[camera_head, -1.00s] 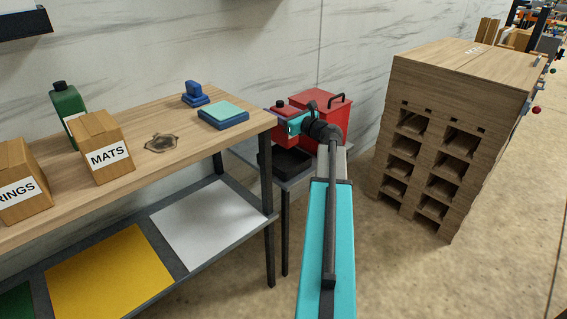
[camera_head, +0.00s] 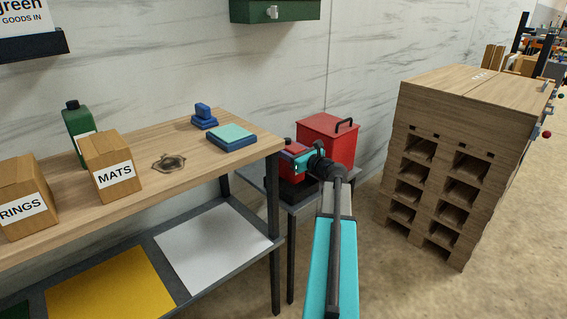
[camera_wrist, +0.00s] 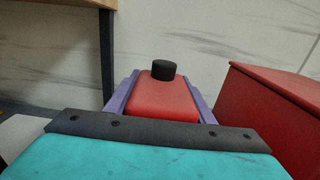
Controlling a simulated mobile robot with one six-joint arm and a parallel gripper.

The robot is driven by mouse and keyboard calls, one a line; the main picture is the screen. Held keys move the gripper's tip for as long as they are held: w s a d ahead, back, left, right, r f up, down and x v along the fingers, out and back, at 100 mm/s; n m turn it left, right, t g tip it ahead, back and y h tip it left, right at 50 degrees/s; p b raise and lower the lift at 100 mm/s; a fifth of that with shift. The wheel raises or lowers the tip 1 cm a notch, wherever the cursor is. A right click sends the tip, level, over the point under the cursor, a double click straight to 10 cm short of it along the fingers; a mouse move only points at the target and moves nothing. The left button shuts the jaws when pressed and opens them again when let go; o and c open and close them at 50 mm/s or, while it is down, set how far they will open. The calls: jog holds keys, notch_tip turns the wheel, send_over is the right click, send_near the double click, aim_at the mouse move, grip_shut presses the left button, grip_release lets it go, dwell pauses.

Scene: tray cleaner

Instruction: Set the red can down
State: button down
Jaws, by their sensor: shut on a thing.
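The red can (camera_wrist: 162,97) with a black cap is in my gripper, upright between the purple fingers in the wrist view. In the head view the red can (camera_head: 291,174) is partly hidden behind my teal gripper (camera_head: 303,161). It is low at the black tray (camera_head: 272,192) on the small grey side table (camera_head: 307,207). I cannot tell whether its base touches the tray. My gripper (camera_wrist: 163,100) is shut on the can's sides.
A red bin (camera_head: 326,137) with a black handle stands close behind and right of the can. The wooden bench (camera_head: 200,165) is to the left, with a blue-and-teal pad (camera_head: 231,138) and boxes. A wooden pallet stack (camera_head: 440,170) stands right.

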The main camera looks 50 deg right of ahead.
aim_at(293, 177)
jog(key=shift+f, duration=0.4)
jog(key=shift+f+b, duration=0.5)
jog(key=shift+f, duration=1.3)
jog(key=c, duration=0.8)
grip_release()
jog(key=shift+f, duration=0.15)
jog(key=shift+c, duration=0.2)
jog(key=s, duration=0.4)
jog(key=s+p, duration=0.1)
jog(key=s, duration=0.3)
jog(key=s+a, duration=0.1)
jog(key=s, duration=0.3)
jog(key=shift+r+p, duration=0.25)
jog(key=shift+p, duration=0.1)
